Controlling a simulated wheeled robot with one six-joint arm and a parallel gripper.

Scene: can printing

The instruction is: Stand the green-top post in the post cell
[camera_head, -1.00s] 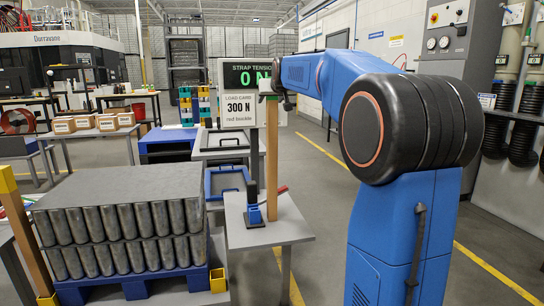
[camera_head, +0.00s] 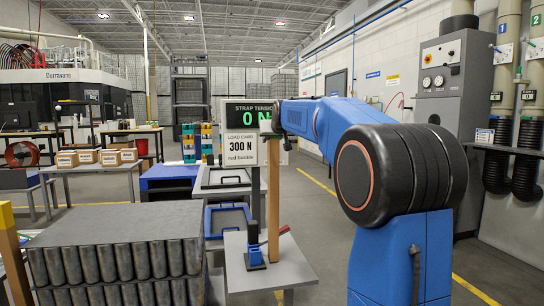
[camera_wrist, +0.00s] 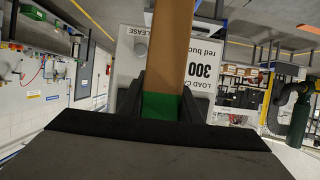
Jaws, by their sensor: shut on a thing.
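The green-top post is a tall wooden post (camera_head: 273,200), upright beside the strap tension display in the head view. Its lower end is at the small grey table; I cannot tell whether it touches it. My gripper (camera_head: 270,126) is at its top. In the wrist view the post (camera_wrist: 170,50) runs up between the fingers, and its green top (camera_wrist: 160,106) sits between them. My gripper (camera_wrist: 161,100) is shut on that green end. The post cell cannot be made out in the current views.
A block of grey cans (camera_head: 115,235) stands at front left, with a yellow-topped post (camera_head: 8,215) at its left. The small grey table (camera_head: 285,275) carries a blue device with a red lever (camera_head: 280,233). The strap tension display (camera_head: 248,114) and load card (camera_head: 240,147) stand close to the post.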

